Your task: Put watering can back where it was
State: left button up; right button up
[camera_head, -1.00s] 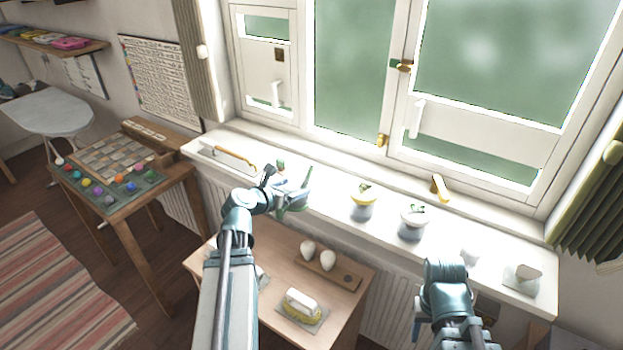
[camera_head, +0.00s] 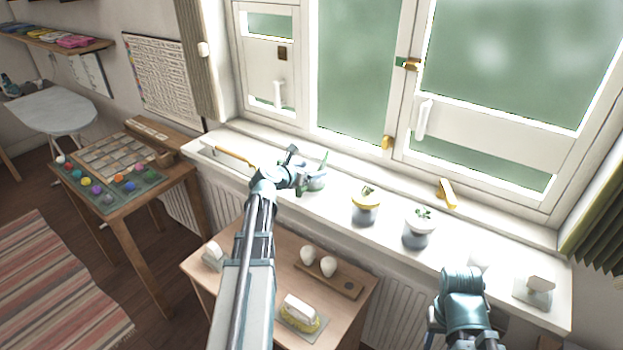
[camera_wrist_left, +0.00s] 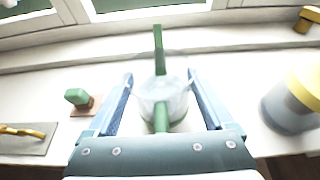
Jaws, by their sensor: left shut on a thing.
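The watering can has a pale, see-through body with green parts and shows in the left wrist view (camera_wrist_left: 162,104). In the head view the can (camera_head: 316,182) is partly covered by my left gripper (camera_head: 301,172), over the left half of the white windowsill (camera_head: 338,208). In the left wrist view my left gripper (camera_wrist_left: 160,84) has a finger on each side of the can and is shut on it. The can looks about upright; whether its base touches the sill is unclear. My right arm is at the lower right, with its gripper fingers hidden.
Left of the can are a green block (camera_wrist_left: 77,97) on a brown base and a gold-handled item (camera_wrist_left: 28,132). Right of it stand a yellow-rimmed pot (camera_head: 366,206) and a white-rimmed pot (camera_head: 418,228). The window frame is behind. A wooden table (camera_head: 352,306) is below.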

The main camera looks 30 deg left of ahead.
pick_arm(q)
jog(key=shift+f+b, duration=0.6)
jog(key=shift+f, duration=0.5)
pick_arm(e)
jog(key=shift+s+a+f, duration=0.15)
jog(key=shift+f, duration=0.95)
jog(key=shift+f, duration=0.1)
pick_arm(q)
jog(key=shift+f, duration=0.25)
jog(key=o, duration=1.6)
jog(key=shift+r, duration=0.1)
jog(key=shift+c, duration=0.2)
jog(key=shift+r, duration=0.35)
jog(key=p+v, duration=0.4)
jog(key=v, duration=0.8)
jog(key=shift+f+p, duration=0.2)
jog(key=shift+p, duration=0.1)
pick_arm(e)
notch_tip(320, 180, up, 5)
jog(key=shift+f, duration=0.1)
pick_arm(q)
jog(key=shift+s, duration=0.1)
